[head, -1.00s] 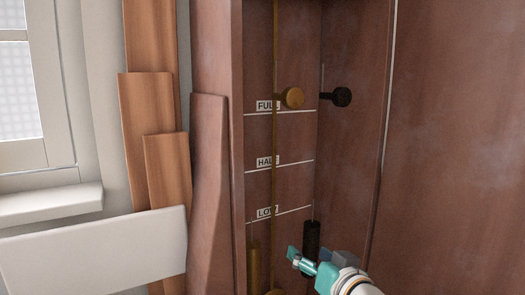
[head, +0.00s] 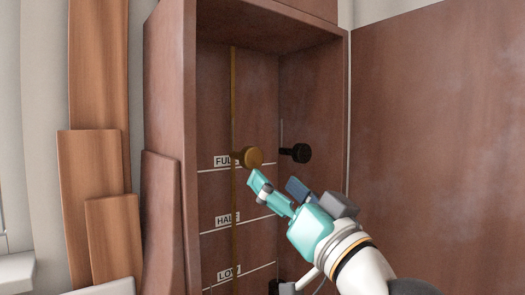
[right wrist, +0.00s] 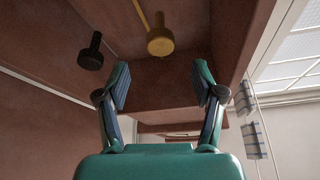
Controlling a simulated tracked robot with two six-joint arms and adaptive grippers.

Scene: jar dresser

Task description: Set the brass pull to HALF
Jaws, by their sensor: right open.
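The brass pull (head: 251,157) is a round knob in the recessed dresser panel, on a vertical brass strip. It stands at the FULL mark (head: 222,161), just above that line. The HALF mark (head: 227,221) and the LOW mark (head: 228,272) are below it. My right gripper (head: 276,184) is open and empty, just below and in front of the pull, seemingly apart from it. In the right wrist view the pull (right wrist: 160,42) shows beyond and between the open fingertips (right wrist: 162,76). My left gripper is out of view.
A black knob (head: 300,153) sits to the right of the brass pull at similar height; it also shows in the right wrist view (right wrist: 91,59). The recess has side walls (head: 172,100) and a top. Wooden boards (head: 98,90) lean at the left.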

